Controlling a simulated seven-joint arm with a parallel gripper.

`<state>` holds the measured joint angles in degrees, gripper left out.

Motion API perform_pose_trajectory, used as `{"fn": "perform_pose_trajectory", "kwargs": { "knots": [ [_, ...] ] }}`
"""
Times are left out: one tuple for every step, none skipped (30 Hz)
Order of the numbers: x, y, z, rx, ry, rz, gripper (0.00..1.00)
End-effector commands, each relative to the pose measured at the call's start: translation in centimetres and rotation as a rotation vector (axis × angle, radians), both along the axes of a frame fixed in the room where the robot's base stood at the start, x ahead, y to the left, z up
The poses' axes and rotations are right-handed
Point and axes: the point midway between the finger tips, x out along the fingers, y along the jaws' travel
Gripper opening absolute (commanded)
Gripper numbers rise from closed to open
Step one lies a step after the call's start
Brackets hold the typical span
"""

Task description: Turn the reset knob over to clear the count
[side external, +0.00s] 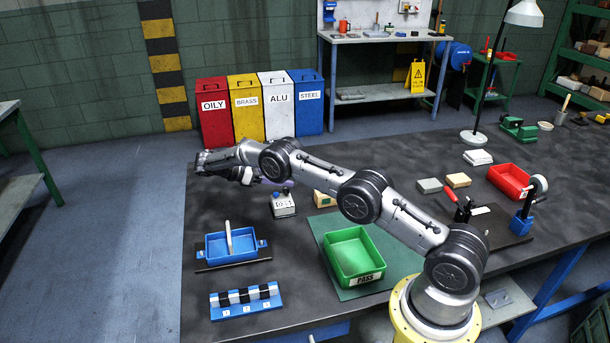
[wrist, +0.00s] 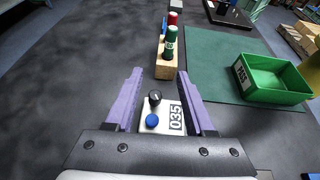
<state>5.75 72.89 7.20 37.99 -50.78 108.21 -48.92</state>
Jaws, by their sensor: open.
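The counter (wrist: 176,118) is a small white box reading 035 in the wrist view. A black knob (wrist: 155,97) with a pale mark and a blue button (wrist: 152,121) sit on its top. The counter (side external: 284,207) also stands on the dark bench in the side view. My gripper (wrist: 160,74) is open and empty, its purple fingers on either side of the counter in the wrist view. In the side view my gripper (side external: 274,183) is above the counter, and the knob is hard to make out there. I cannot tell whether the fingers touch anything.
A wooden block (wrist: 166,69) with green and red handled tools stands just beyond the counter. A green PASS bin (side external: 351,262) sits on a green mat (side external: 322,222). A blue tray (side external: 216,249) and a blue numbered rack (side external: 246,311) are nearer the front. Bench left of the counter is clear.

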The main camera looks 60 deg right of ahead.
Motion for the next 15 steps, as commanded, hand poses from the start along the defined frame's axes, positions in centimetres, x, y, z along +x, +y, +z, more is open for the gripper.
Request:
{"fn": "perform_pose_trajectory", "kwargs": {
  "knots": [
    [-0.4,0.2,0.4,0.001,0.004,0.002,0.54],
    [-0.6,0.3,0.7,0.001,0.002,0.002,0.54],
    [-0.9,0.4,1.1,0.001,0.004,0.002,0.54],
    [-1.1,0.5,1.3,0.001,0.004,0.002,0.54],
    [-1.4,0.6,1.6,0.001,0.003,0.001,0.54],
    [-1.7,0.8,2.0,0.001,0.003,0.001,0.54],
    [-1.9,0.9,2.3,0.002,0.003,0.002,0.54],
    [-2.1,1.0,2.7,0.002,0.002,0.002,0.54],
    [-2.5,1.1,3.1,0.001,0.002,0.002,0.54],
    [-2.7,1.2,3.4,0.001,0.002,0.002,0.54],
    [-3.0,1.3,3.7,0.001,0.002,0.002,0.54],
    [-3.4,1.5,4.2,0.001,0.002,0.002,0.54],
    [-3.6,1.6,4.6,0.001,0.002,0.002,0.54],
    [-3.9,1.7,4.9,0.000,0.003,0.002,0.54],
    [-4.3,1.9,5.4,0.000,0.002,0.002,0.54]
  ]
}}
